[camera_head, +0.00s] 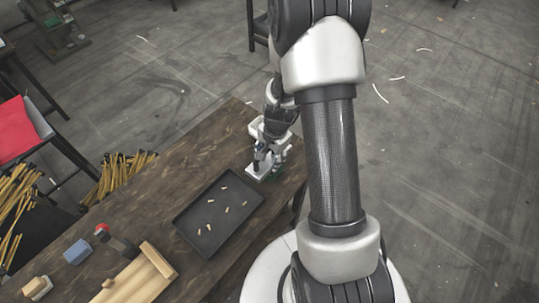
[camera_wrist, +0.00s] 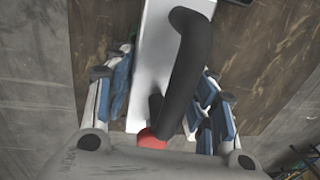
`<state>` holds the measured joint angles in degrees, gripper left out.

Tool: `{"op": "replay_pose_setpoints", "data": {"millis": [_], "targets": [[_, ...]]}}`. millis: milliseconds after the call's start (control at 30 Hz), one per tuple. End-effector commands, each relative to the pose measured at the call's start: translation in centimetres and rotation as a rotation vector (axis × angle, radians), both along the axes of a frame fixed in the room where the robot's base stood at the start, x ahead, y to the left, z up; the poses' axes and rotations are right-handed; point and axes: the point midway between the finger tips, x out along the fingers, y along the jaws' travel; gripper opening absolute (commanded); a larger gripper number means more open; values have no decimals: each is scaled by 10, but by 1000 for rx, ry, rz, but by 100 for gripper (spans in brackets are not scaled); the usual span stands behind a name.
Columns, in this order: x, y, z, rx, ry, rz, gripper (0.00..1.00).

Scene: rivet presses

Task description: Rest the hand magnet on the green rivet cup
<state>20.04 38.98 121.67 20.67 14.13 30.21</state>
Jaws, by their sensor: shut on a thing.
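My gripper (camera_head: 266,157) is over the far right end of the wooden table. It is shut on the hand magnet, a pale flat block (camera_head: 257,171) with a black handle. In the wrist view the magnet's pale plate (camera_wrist: 152,60) and its curved black handle (camera_wrist: 188,60) lie between the blue-padded fingers of my gripper (camera_wrist: 163,100). A red knob (camera_wrist: 151,139) shows at the handle's near end. A bit of green, likely the green rivet cup (camera_head: 277,177), shows just below and right of the magnet, mostly hidden. I cannot tell whether they touch.
A black tray (camera_head: 186,228) with several small rivets lies left of my gripper. Farther left are a red-knobbed tool (camera_head: 103,230), wooden blocks (camera_head: 150,280) and a blue block (camera_head: 77,252). The table (camera_head: 190,160) is bare behind the tray.

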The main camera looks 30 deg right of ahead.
Motion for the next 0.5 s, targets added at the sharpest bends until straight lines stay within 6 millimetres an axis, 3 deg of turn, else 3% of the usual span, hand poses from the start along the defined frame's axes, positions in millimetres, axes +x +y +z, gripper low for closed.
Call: {"op": "replay_pose_setpoints", "data": {"millis": [333, 367, 500], "targets": [[1, 0, -2, 0, -2, 0, 0], [1, 0, -2, 0, -2, 0, 53], [1, 0, -2, -1, -1, 0, 62]]}}
